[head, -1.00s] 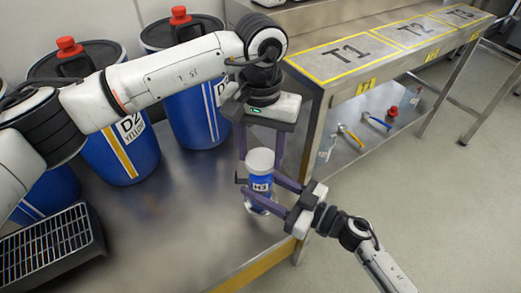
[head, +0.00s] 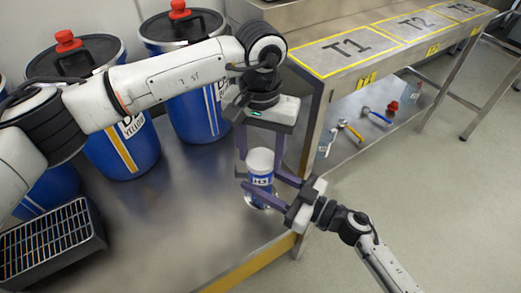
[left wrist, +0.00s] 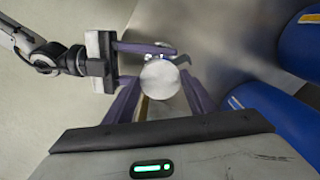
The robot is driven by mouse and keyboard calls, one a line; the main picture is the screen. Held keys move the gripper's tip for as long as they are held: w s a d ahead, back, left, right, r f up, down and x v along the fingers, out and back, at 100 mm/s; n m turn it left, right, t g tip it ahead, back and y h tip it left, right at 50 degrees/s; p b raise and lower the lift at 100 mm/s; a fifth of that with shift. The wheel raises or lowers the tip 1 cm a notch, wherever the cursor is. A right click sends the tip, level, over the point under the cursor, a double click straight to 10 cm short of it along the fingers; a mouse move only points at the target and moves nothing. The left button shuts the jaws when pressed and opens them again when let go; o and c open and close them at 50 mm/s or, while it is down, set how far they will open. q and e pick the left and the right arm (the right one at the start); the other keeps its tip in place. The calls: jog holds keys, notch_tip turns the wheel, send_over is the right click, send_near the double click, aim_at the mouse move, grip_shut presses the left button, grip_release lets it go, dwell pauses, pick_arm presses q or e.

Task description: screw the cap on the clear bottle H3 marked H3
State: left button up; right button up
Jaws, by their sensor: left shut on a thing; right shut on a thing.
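The clear bottle H3 (head: 260,182), with a blue label marked H3, stands upright near the right edge of the steel bench. A white cap (head: 261,158) sits at its top; it shows as a pale disc in the left wrist view (left wrist: 160,79). My left gripper (head: 260,165) points down from above, its fingers on either side of the cap and shut on it. My right gripper (head: 262,187) reaches in from the lower right and is shut on the bottle's body. Whether the cap's thread is engaged cannot be seen.
Blue drums with black lids and red knobs (head: 122,152) stand behind on the bench (head: 170,225). A black grated tray (head: 52,243) is at the lower left. A steel table marked T1, T2 and T3 (head: 345,50) stands at the right, with tools on its lower shelf.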

pick_arm(q)
jog(key=shift+f, duration=0.5)
jog(key=m, duration=0.7)
jog(key=o, duration=1)
jog(key=shift+r, duration=0.15)
